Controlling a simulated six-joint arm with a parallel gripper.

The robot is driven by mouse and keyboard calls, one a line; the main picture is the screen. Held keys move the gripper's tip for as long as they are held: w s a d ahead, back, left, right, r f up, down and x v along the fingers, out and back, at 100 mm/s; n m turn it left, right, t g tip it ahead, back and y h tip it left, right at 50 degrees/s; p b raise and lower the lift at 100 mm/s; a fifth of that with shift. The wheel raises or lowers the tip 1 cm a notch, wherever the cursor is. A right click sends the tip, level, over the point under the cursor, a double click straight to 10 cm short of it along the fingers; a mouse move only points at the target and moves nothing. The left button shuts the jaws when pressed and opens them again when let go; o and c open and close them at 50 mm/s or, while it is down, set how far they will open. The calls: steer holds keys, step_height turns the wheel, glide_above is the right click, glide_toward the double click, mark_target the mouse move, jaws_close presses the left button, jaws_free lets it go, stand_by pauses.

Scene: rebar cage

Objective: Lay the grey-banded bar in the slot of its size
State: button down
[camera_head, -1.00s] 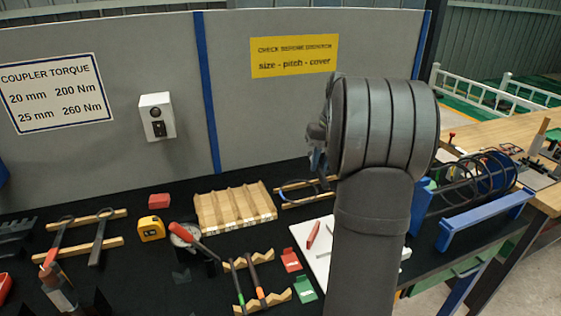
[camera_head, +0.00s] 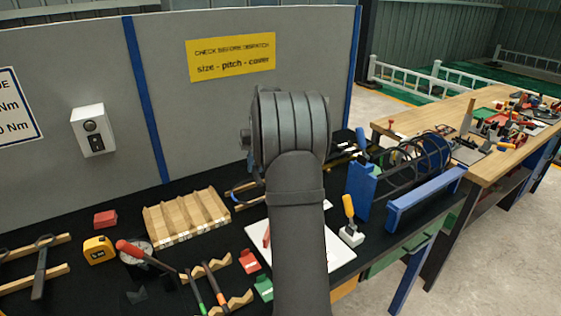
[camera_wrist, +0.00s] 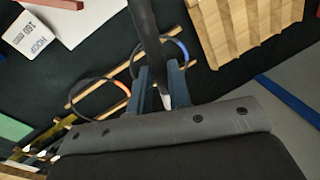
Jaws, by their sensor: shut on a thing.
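In the wrist view my gripper (camera_wrist: 158,70) is shut on a dark bar (camera_wrist: 145,28). The bar runs from the top edge down between the fingers, and a pale patch shows at its lower part; I cannot tell whether this is the grey band. The wooden slotted block (camera_head: 187,215) lies on the black bench left of my arm in the head view, with several parallel grooves and small white labels along its front. It also shows at the top right of the wrist view (camera_wrist: 245,25), apart from the bar. In the head view my arm hides the gripper and bar.
A wooden notched rack (camera_head: 207,266) holds bars with green and orange ends. A yellow tape measure (camera_head: 98,250) and a red-handled tool (camera_head: 145,256) are left of it. Hoops (camera_wrist: 97,97) lie on wooden rails. A blue stand (camera_head: 425,200) with a cage is at right.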

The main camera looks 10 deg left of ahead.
steer(key=s+a+f+n, duration=0.2)
steer(key=a, duration=0.6)
steer(key=s+a+f+n, duration=0.1)
steer(key=s+a+f, duration=0.1)
steer(key=a, duration=0.5)
steer(key=shift+g, duration=0.3)
steer(key=shift+w+d+f+x, duration=0.1)
steer(key=shift+w+d+x, duration=0.1)
steer(key=shift+x, duration=1.1)
steer(key=shift+w+d+f+x, duration=0.1)
steer(key=shift+w+d+x, duration=0.15)
steer(key=shift+x, duration=1)
steer(key=shift+w+d+x, duration=0.2)
steer(key=shift+x, duration=1.1)
steer(key=c, duration=1.3)
jaws_free()
steer(key=shift+o, duration=0.2)
steer(key=shift+f, duration=0.1)
steer(key=shift+w+d, duration=0.1)
steer(key=a+v, duration=0.1)
steer(key=v, duration=1.6)
steer(key=shift+r, duration=0.35)
